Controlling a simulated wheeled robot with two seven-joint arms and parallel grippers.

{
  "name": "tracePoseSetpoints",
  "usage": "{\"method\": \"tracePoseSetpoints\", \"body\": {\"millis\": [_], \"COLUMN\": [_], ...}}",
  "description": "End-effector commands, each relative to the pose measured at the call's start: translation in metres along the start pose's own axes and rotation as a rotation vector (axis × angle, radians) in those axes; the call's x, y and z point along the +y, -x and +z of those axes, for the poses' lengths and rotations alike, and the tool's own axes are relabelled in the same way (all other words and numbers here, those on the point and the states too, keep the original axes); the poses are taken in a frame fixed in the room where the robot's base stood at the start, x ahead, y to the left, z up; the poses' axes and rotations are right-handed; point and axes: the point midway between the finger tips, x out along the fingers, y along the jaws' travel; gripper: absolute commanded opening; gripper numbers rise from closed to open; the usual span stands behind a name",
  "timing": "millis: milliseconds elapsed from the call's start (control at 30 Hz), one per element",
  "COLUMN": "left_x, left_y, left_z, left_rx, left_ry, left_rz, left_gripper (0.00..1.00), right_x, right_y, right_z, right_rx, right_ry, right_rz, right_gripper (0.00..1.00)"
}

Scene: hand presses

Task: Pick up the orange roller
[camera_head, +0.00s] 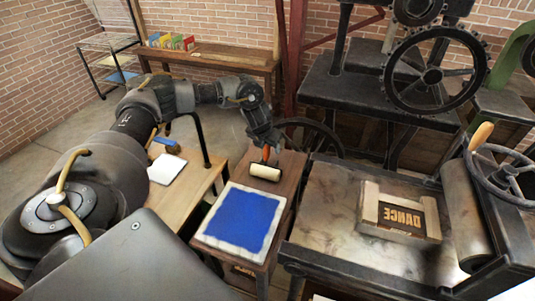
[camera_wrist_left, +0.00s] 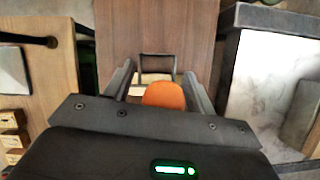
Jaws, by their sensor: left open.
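The orange roller has an orange handle (camera_head: 266,153) and a cream cylinder (camera_head: 265,172). It is on the small wooden table, just behind the blue ink slab (camera_head: 238,217). My left gripper (camera_head: 265,141) is directly over the handle, pointing down, with its jaws open. In the left wrist view the rounded orange handle (camera_wrist_left: 164,95) shows between the two fingers (camera_wrist_left: 160,83), with gaps visible at its sides. The dark wire frame (camera_wrist_left: 157,60) and part of the cylinder show beyond it. Whether the fingers touch the handle cannot be told. My right gripper is not in view.
A press bed (camera_head: 335,205) with a DANCE type block (camera_head: 402,215) stands to the right, beside a large cylinder (camera_head: 465,210). A wooden bench at left holds white paper (camera_head: 167,168) and a blue item (camera_head: 166,145). A spoked wheel (camera_head: 312,132) stands behind the small table.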

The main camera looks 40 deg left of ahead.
Motion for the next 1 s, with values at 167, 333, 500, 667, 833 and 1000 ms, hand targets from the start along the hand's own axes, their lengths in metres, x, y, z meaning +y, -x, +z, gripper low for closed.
{"method": "tracePoseSetpoints", "body": {"millis": [167,333,500,667,833,1000], "left_x": [0.0,0.0,0.0,0.0,0.0,0.0], "left_y": [-0.001,0.0,0.0,0.0,0.002,0.013], "left_z": [0.0,0.0,0.0,0.001,0.002,0.007], "left_rx": [0.0,0.0,0.0,-0.002,-0.002,-0.004], "left_ry": [0.0,0.0,0.0,0.001,0.001,0.001], "left_rz": [-0.001,0.0,0.0,-0.001,-0.001,-0.003], "left_gripper": [0.55,0.35,0.13,0.09,0.09,0.09], "right_x": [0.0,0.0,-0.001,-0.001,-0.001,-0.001], "right_y": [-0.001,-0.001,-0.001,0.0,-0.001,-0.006], "right_z": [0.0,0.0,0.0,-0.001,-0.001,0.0], "right_rx": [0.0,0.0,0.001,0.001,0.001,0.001], "right_ry": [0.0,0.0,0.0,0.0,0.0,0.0], "right_rz": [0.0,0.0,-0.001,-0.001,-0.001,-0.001], "right_gripper": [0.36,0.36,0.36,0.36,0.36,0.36]}}
